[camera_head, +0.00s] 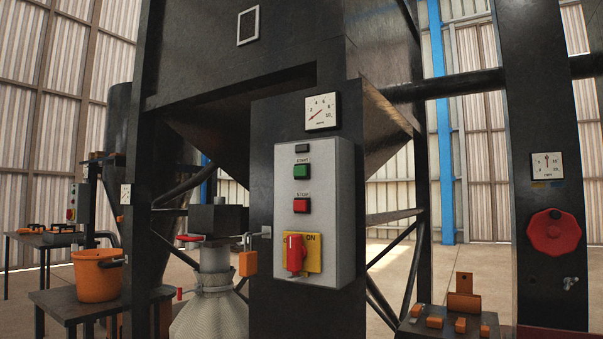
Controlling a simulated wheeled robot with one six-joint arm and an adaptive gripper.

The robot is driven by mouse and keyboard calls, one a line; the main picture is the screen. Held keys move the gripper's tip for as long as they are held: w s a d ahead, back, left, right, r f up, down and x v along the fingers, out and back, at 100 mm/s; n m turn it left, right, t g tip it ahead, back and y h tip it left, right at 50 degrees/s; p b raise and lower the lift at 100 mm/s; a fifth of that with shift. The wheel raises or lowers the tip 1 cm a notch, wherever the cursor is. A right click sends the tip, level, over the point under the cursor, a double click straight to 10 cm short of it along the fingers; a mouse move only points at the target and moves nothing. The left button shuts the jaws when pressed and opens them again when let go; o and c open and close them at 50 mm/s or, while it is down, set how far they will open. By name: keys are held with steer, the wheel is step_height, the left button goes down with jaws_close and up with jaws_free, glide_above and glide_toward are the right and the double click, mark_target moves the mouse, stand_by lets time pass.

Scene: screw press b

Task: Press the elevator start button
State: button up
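A grey control box (340,215) is mounted on a dark panel in the middle of the view. Its green button (302,171) sits under a "START" label in the upper part of its face. A red button (301,206) labelled "STOP" is below it. Lower down is a red rotary switch (295,254) on a yellow plate with "ON" at its upper right. No label reading "elevator" can be made out. My gripper is not in view, and nothing covers the green button.
An orange padlock (248,263) hangs left of the box. A gauge (322,111) is above it. A red handwheel (554,232) is on a post at right. A low table with orange parts (447,322) stands at lower right. An orange bucket (98,275) is at left.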

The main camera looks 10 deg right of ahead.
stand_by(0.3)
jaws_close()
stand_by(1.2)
